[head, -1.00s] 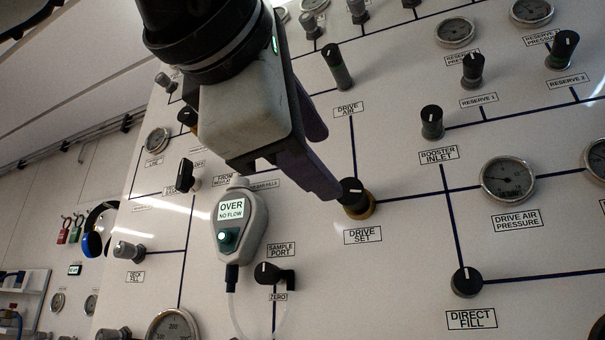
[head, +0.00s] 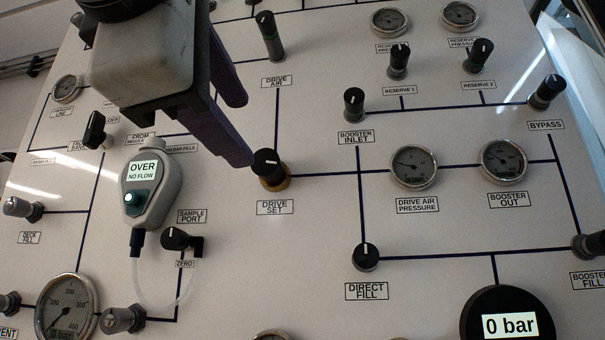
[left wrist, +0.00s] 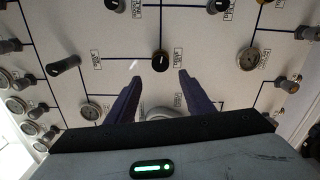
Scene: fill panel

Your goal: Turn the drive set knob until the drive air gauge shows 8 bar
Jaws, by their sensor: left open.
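The drive set knob (head: 266,163) is black on a brass-coloured base, with a light pointer mark, above its DRIVE SET label. My left gripper (head: 246,133) is open, its two dark purple fingers reaching toward this knob from the upper left. One fingertip appears close beside the knob; I cannot tell if it touches. In the left wrist view, a black knob (left wrist: 160,62), apparently the same one, shows beyond and between the open fingertips (left wrist: 160,74). The drive air pressure gauge (head: 413,166) is right of the knob; its reading is too small to tell. My right gripper is not in view.
A grey handheld meter (head: 150,188) reading OVER, NO FLOW hangs left of the knob, its clear tube running below. The sample port knob (head: 175,237), direct fill knob (head: 365,256) and drive air valve (head: 269,36) stand out nearby. A display (head: 509,325) reads 0 bar.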

